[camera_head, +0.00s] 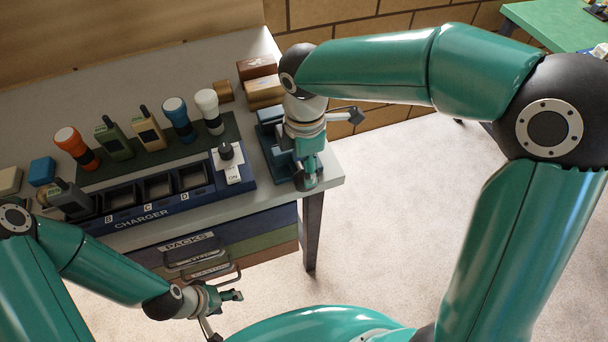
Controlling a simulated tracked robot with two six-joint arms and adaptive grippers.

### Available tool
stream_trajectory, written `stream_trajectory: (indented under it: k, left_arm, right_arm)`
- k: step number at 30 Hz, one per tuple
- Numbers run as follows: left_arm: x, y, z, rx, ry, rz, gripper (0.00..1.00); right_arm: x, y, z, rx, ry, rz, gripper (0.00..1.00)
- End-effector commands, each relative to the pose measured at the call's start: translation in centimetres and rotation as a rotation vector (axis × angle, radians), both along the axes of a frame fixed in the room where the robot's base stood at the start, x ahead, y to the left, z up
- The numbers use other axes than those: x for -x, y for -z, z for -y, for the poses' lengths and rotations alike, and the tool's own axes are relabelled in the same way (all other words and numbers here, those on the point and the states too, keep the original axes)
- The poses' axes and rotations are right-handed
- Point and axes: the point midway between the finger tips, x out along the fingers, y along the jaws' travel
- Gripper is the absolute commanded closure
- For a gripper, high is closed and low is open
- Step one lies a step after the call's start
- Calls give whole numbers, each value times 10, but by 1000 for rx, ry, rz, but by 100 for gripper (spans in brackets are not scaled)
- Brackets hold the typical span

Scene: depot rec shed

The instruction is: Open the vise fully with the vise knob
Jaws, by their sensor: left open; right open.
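The vise (269,139) is a small blue-grey block at the right end of the grey workbench. My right gripper (318,150) hangs over its right side and hides much of it. The vise knob cannot be made out, and I cannot tell how far apart the jaws are. My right gripper is open, with its fingers spread; whether it touches the vise is unclear. My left gripper (224,308) is open and empty, low in front of the bench drawers, well away from the vise.
The workbench (185,61) carries a blue charger (150,224), a row of torches and radios, and wooden boxes (262,91) behind the vise. Drawers with handles (210,270) lie below. The floor right of the bench is clear. A green table (555,22) stands far right.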

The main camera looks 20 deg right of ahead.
Motion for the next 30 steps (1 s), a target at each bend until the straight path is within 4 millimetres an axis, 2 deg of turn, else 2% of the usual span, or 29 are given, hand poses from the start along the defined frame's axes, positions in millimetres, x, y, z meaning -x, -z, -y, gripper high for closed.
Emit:
stream_trajectory:
  k: [3, 9, 20, 30]
  left_arm:
    - [0, 0, 0, 0, 0, 0, 43]
    - [0, -1, 0, 0, 0, 0, 43]
    - [0, -1, 0, 0, 0, 0, 43]
    - [0, -1, 0, 0, 0, 0, 43]
  right_arm:
    - [1, 21, 0, 0, 1, -5, 43]
    - [0, 41, 0, 0, 1, -2, 43]
    - [0, 45, 0, -1, 2, 0, 43]
    - [0, 45, 0, -1, 2, 1, 98]
